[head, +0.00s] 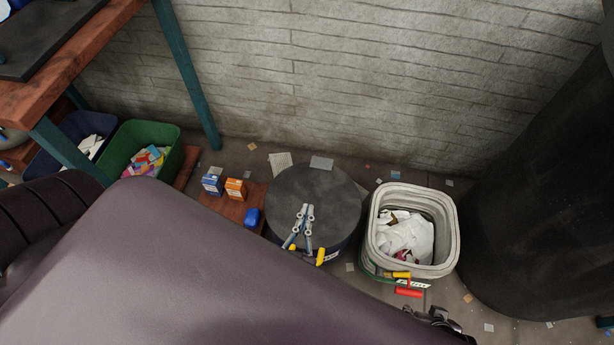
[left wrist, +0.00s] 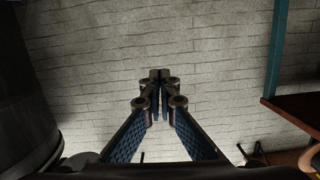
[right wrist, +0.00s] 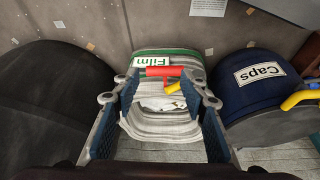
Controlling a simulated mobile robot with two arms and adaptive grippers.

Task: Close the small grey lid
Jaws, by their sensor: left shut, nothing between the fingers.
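A dark grey round lid (head: 315,190) lies flat on top of the dark blue Caps bin (right wrist: 258,85), which has a yellow handle (head: 320,256) at its front. It is the only lid I can make out. My left gripper (head: 307,209) appears over the front part of this lid, shut and empty; whether it touches cannot be told. In the left wrist view its fingers (left wrist: 160,78) are together, with only wall beyond. My right gripper (right wrist: 160,97) is open and empty, its fingers apart in front of the Film bin.
A large black bin (head: 540,190) stands right. Blue and orange boxes (head: 235,190) and a green bin (head: 172,165) stand left. A wooden bench (head: 65,60) is upper left; a brick wall is behind.

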